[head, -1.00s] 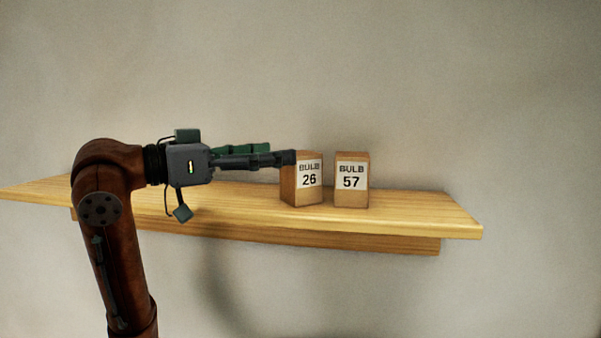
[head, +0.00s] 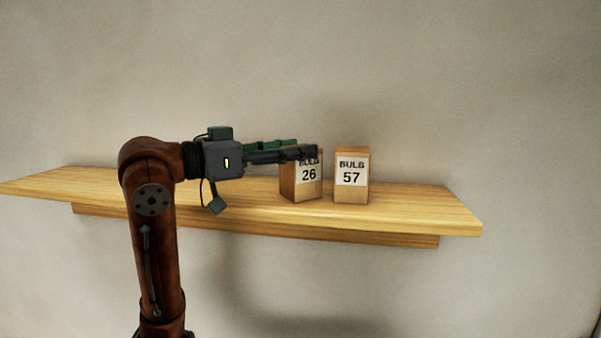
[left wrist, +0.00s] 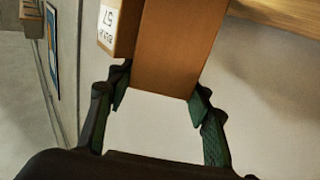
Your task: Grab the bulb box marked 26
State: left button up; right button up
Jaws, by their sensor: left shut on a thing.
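The bulb box marked 26 (head: 307,184) stands upright on the wooden shelf (head: 420,208). My left gripper (head: 305,149) reaches in from the left at the box's top, with the near finger across the front and covering part of the word on the label. In the left wrist view, my left gripper (left wrist: 160,92) has one finger on each side of the plain brown box 26 (left wrist: 178,45) and is shut on it. The far finger is mostly hidden behind the box in the head view. My right gripper is not in view.
The bulb box marked 57 (head: 351,190) stands close to the right of box 26, with a narrow gap; it also shows in the left wrist view (left wrist: 122,40). The shelf is bare on both sides of the pair. A plain wall (head: 450,90) rises behind.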

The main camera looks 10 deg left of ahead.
pick_arm(q)
jog(key=shift+w, duration=0.2)
jog(key=c, duration=0.5)
jog(key=shift+s, duration=0.1)
jog(key=shift+r, duration=0.1)
